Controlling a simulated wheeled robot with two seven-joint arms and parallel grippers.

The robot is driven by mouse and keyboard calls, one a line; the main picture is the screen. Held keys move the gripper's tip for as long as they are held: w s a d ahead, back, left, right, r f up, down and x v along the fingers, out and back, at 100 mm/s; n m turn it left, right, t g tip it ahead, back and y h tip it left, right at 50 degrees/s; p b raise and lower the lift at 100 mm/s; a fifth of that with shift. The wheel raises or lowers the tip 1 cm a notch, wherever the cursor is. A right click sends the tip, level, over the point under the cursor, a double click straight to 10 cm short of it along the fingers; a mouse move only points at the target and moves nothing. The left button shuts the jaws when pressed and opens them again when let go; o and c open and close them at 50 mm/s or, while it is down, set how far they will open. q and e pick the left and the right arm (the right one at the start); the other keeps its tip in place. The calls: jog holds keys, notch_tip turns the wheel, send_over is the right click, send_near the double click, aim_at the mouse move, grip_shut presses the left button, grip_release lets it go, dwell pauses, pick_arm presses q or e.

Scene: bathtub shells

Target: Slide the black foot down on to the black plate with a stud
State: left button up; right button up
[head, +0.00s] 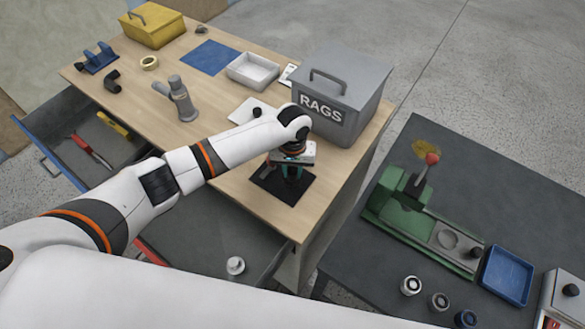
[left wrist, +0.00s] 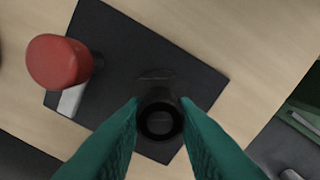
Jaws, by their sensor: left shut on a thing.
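My left gripper (left wrist: 160,115) is shut on the black foot (left wrist: 160,120), a dark round piece whose open ring end faces the wrist camera. In the head view, the left gripper (head: 291,176) points down over a flat black square (head: 272,190) on the wooden bench. That square also fills the middle of the left wrist view (left wrist: 115,45), with a faint curved outline just beyond the foot. I cannot make out a stud; the foot and fingers may hide it. I cannot tell whether the foot touches anything below. My right gripper is not in view.
A red knob (left wrist: 58,62) on a metal piece stands at the black square's edge, close to the left finger. A grey RAGS bin (head: 345,95) stands behind the gripper. A green press (head: 405,205) is on the dark table at right. The bench's front corner is near.

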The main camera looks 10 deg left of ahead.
pick_arm(q)
jog(key=o, duration=1.6)
jog(key=shift+c, duration=0.2)
jog(key=shift+r+p, duration=1.45)
jog(key=shift+p, duration=0.05)
jog(key=shift+r+p, duration=0.4)
jog(key=shift+r, duration=1.7)
jog(key=shift+f, duration=0.1)
